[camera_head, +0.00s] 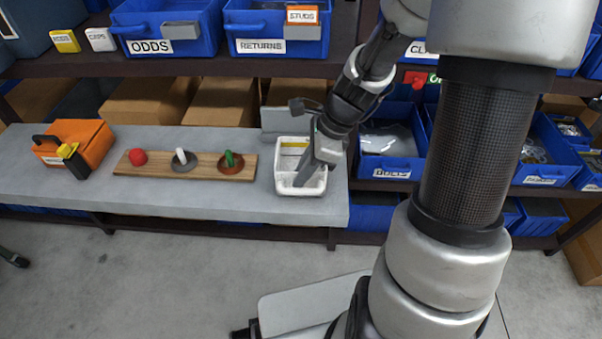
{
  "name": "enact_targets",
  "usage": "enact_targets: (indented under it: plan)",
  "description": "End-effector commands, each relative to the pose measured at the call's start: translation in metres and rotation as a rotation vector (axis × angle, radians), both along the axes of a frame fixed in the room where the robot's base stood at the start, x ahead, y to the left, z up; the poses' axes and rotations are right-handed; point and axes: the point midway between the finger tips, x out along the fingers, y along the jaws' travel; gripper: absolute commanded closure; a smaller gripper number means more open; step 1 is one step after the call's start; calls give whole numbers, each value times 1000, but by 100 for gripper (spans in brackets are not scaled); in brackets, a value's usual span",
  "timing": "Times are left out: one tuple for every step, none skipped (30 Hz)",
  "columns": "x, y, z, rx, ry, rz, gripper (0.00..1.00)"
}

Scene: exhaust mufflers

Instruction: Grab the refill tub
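A white open tub (300,190), which looks like the refill tub, stands on the right end of the grey bench. A yellowish strip shows near its back rim. My gripper (308,175) reaches down from the upper right over the tub's right side. A dark grey finger shows against the tub's inside. The other finger is not clearly visible. I cannot tell whether the fingers close on the tub's wall. The tub appears upright and resting on the bench.
A wooden board (240,165) with red, white and green knobs lies left of the tub. An orange case (85,143) stands at the bench's (300,212) left. Blue bins, including BOLTS (390,165), fill the shelves behind and right. A grey panel (284,118) stands behind the tub.

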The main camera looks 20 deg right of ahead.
Motion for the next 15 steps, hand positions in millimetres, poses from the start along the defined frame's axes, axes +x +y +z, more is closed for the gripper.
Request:
enact_targets:
  plan:
    - [0, 2, -6, 2, 2, 0, 87]
    - [0, 3, -7, 1, 1, -1, 87]
    - [1, 3, -8, 0, 0, -1, 87]
    - [1, 3, -8, 0, 0, 0, 87]
    - [1, 3, -8, 0, -1, 0, 87]
    - [1, 3, -7, 0, -1, 0, 87]
    - [1, 3, -7, 0, -1, 0, 87]
    - [1, 3, -7, 0, -1, 0, 87]
    - [1, 3, -7, 0, -1, 0, 87]
    - [1, 3, -7, 0, -1, 0, 90]
    - [1, 3, -7, 0, -1, 0, 95]
    - [1, 3, -7, 0, -1, 0, 100]
    - [1, 3, -7, 0, -1, 0, 100]
    - [1, 3, -7, 0, -1, 0, 100]
    - [1, 3, -7, 0, -1, 0, 100]
